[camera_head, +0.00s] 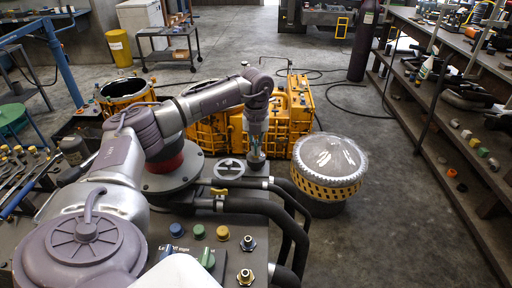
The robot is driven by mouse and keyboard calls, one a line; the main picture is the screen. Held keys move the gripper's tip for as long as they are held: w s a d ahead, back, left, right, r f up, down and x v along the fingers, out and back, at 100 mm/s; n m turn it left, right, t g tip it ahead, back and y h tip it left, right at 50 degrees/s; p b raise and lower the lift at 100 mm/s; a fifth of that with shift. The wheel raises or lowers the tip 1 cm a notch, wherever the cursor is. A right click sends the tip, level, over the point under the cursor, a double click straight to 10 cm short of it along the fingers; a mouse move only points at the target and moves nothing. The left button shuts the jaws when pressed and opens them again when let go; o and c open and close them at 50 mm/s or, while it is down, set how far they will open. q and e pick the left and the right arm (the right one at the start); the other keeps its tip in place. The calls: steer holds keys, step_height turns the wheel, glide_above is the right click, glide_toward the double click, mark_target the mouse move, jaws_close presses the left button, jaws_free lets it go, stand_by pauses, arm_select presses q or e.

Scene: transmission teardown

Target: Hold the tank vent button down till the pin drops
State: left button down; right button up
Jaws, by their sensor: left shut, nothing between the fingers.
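My left arm reaches in from the left, and its gripper (256,158) points down over the far edge of the grey control panel (225,267), beside a pale handwheel (229,169). The gripper is shut. A small dark part lies right at its fingertips; I cannot tell whether it is the tank vent button or whether they touch. Nearer on the panel are a blue button (176,229), a green button (199,231) and a yellow button (222,232). The panel lettering is too small to read fully. I cannot make out a pin. My right gripper is not in view.
Black hoses (262,208) curve over the panel's right side. A clear-domed drum (330,158) with a yellow band stands to the right. Yellow machinery (290,115) stands behind the gripper. A long workbench (470,60) runs along the right. The floor between is mostly clear.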

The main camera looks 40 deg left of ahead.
arm_select(q)
steer(key=shift+s+f, duration=0.1)
steer(key=shift+f, duration=0.1)
step_height(320, 180, up, 7)
steer(key=p, duration=0.6)
steer(key=shift+r, duration=0.2)
steer(key=shift+f, duration=0.1)
